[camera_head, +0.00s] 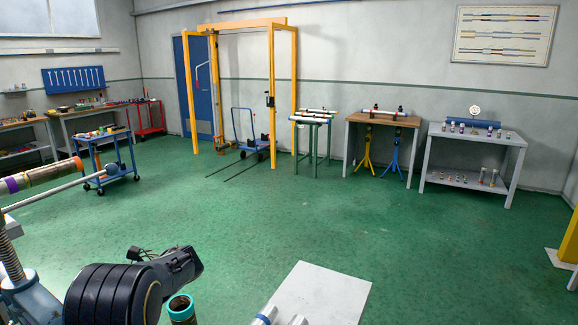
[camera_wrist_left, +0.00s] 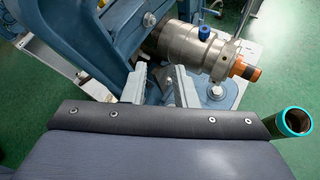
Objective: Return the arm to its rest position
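My left arm (camera_head: 112,292) comes in at the lower left of the head view, its dark wrist above the floor beside a grey-blue vise (camera_head: 25,290). In the left wrist view my left gripper (camera_wrist_left: 160,88) has its two pale fingers apart, with no object seen held between them. Beyond the fingers are the blue vise body (camera_wrist_left: 115,40) and a metal cylinder with a blue knob and an orange end (camera_wrist_left: 205,52). Whether the fingers touch the vise cannot be told. My right gripper is in neither view.
A teal-rimmed pipe (camera_head: 182,308) stands close to my left wrist. A banded pipe (camera_head: 40,176) and a rod (camera_head: 50,192) reach in at the left. A pale flat top (camera_head: 320,295) lies at the bottom centre. The green floor (camera_head: 300,215) beyond is clear.

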